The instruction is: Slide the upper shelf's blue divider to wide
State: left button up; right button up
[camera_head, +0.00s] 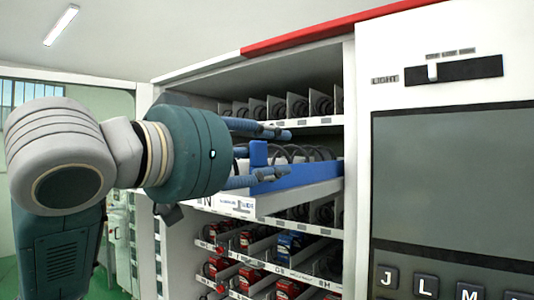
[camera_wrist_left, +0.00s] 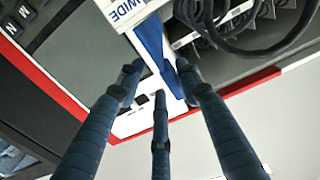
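The upper shelf (camera_head: 300,195) is a white tray standing out from the vending machine, with dark coils on it. Its blue divider (camera_head: 300,176) is a long bar with an upright tab (camera_head: 258,153) at the front end. The tray's front strip has printed labels, partly too small to read; the left wrist view shows a "WIDE" label (camera_wrist_left: 126,12) beside the blue divider (camera_wrist_left: 150,42). My left gripper (camera_head: 276,153) is open, with fingers above and below the tab. In the left wrist view its three fingers (camera_wrist_left: 160,85) are spread, near the divider. Contact cannot be told. My right gripper is out of view.
A shelf of coils (camera_head: 290,105) lies above the tray, and lower shelves hold red and blue boxes (camera_head: 289,245). The machine's dark screen (camera_head: 450,185) and letter keys (camera_head: 426,284) are at the right. Free room lies in front of the tray.

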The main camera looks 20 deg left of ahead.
pick_arm(q)
jog(key=shift+w+a, duration=0.15)
jog(key=shift+a, duration=0.4)
jog(key=v, duration=1.2)
jog(key=shift+d, duration=0.25)
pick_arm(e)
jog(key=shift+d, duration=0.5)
